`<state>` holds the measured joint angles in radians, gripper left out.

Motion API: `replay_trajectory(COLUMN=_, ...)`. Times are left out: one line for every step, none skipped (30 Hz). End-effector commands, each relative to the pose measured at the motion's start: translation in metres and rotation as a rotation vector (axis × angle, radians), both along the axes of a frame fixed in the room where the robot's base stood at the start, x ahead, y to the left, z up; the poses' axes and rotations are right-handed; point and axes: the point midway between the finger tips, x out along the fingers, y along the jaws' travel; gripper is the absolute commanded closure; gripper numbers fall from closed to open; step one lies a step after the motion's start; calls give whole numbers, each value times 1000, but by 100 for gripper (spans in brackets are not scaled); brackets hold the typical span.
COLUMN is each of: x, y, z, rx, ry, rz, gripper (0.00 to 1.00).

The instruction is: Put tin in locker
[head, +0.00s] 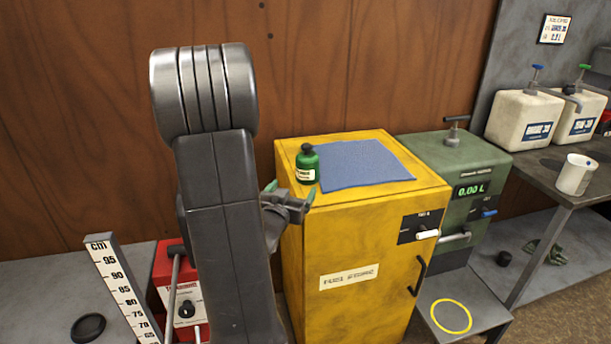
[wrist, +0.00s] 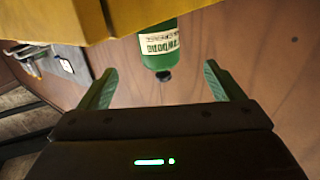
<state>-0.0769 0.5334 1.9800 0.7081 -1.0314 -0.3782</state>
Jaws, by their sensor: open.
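A small green tin (head: 307,167) with a black cap and pale label stands upright on top of the yellow locker (head: 345,245), at its left end beside a blue cloth. The locker door, marked "FUEL STORE", looks shut. It has a black handle (head: 418,276) and a white-tipped lever (head: 427,235) on a dark plate. My gripper (head: 291,190) is open and empty at the locker's left edge, just short of the tin. In the wrist view the tin (wrist: 160,45) appears upside down, beyond and between the open fingertips (wrist: 160,72).
The blue cloth (head: 365,165) covers much of the locker top. A green dispenser (head: 455,165) stands close on the right. White jugs (head: 523,117) and a white cup (head: 575,175) are on the right bench. A red box (head: 185,290) and a white scale (head: 122,290) stand at lower left.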

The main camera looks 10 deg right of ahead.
Motion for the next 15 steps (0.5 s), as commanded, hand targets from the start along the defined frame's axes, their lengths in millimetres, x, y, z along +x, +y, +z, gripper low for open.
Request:
replay_trajectory(x=-3, y=-1, z=-1, rx=-19, ry=-6, rz=-13, gripper=13)
replay_trajectory(x=-4, y=-2, z=0, rx=-27, ry=-10, rz=-19, gripper=13)
replay_trajectory(x=-5, y=-4, z=1, rx=-34, ry=-14, rz=-25, gripper=13)
replay_trajectory(x=-3, y=-5, z=2, rx=-37, ry=-15, rz=-28, gripper=13)
replay_trajectory(x=-1, y=-7, z=2, rx=-39, ry=-16, rz=-30, gripper=13)
replay_trajectory(x=3, y=-10, z=3, rx=-39, ry=-16, rz=-32, gripper=13)
replay_trajectory(x=8, y=-13, z=3, rx=-39, ry=-16, rz=-33, gripper=13)
replay_trajectory(x=13, y=-16, z=3, rx=-39, ry=-16, rz=-32, gripper=13)
replay_trajectory(x=20, y=-21, z=3, rx=-40, ry=-15, rz=-32, gripper=13)
replay_trajectory(x=26, y=-24, z=3, rx=-39, ry=-15, rz=-32, gripper=13)
replay_trajectory(x=31, y=-27, z=3, rx=-39, ry=-15, rz=-32, gripper=13)
replay_trajectory(x=38, y=-31, z=4, rx=-39, ry=-16, rz=-31, gripper=13)
replay_trajectory(x=43, y=-34, z=3, rx=-38, ry=-15, rz=-31, gripper=13)
replay_trajectory(x=47, y=-37, z=3, rx=-39, ry=-16, rz=-31, gripper=13)
replay_trajectory(x=53, y=-39, z=3, rx=-38, ry=-16, rz=-30, gripper=13)
